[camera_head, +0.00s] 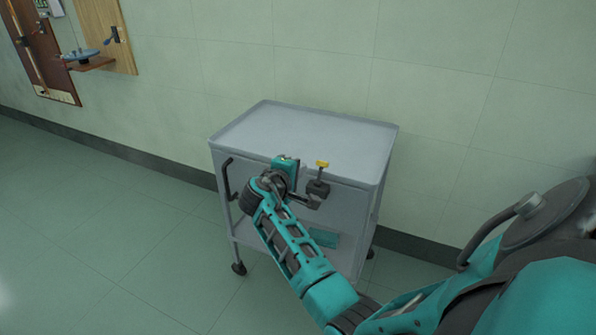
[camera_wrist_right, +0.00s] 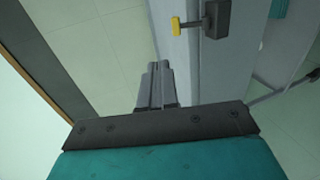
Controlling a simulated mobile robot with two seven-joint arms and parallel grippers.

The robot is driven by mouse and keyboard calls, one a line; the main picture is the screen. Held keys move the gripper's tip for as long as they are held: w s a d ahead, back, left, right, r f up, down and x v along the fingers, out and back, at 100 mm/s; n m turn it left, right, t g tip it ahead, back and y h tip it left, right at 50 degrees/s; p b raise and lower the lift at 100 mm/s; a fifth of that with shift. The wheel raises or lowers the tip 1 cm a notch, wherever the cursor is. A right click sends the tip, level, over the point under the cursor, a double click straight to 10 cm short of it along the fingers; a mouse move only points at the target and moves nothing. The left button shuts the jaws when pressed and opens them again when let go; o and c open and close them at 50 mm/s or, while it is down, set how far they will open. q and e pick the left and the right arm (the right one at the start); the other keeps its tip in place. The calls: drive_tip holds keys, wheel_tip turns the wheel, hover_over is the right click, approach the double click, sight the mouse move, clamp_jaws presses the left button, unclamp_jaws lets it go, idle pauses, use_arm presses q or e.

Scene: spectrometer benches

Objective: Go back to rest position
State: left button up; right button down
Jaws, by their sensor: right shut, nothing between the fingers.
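My right arm reaches from the lower right of the head view to the front of a grey metal cart (camera_head: 300,130). My right gripper (camera_head: 312,202) is at its end, by the cart's front side. In the right wrist view the fingers of the right gripper (camera_wrist_right: 155,85) are together, with nothing between them. A dark block with a yellow knob (camera_head: 319,186) is at the cart's front, close to the gripper. This block (camera_wrist_right: 216,20) also shows in the right wrist view, apart from the fingertips. My left gripper is not in view.
The cart's top is bare, and a teal item (camera_head: 323,238) lies on its lower shelf. The cart has a dark handle (camera_head: 228,178) and stands by a tiled wall (camera_head: 440,90). Wooden wall panels (camera_head: 108,35) hang at the upper left. The floor at left is clear.

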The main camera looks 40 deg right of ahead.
idle(0.5)
drive_tip(key=s+a+f+n+t+y, duration=0.1)
drive_tip(key=s+a+f+t+y, duration=0.1)
drive_tip(key=s+a+f+y, duration=0.4)
drive_tip(key=s+a+f+t+y, duration=0.2)
drive_tip(key=s+a+f+y, duration=0.1)
drive_tip(key=a+f, duration=0.55)
drive_tip(key=s+a+f+m+t+y, duration=0.1)
drive_tip(key=s+a+m+y, duration=0.2)
drive_tip(key=s+a, duration=0.9)
drive_tip(key=s+y, duration=0.1)
drive_tip(key=y, duration=0.2)
drive_tip(key=shift+f+y, duration=0.3)
drive_tip(key=shift+y, duration=0.1)
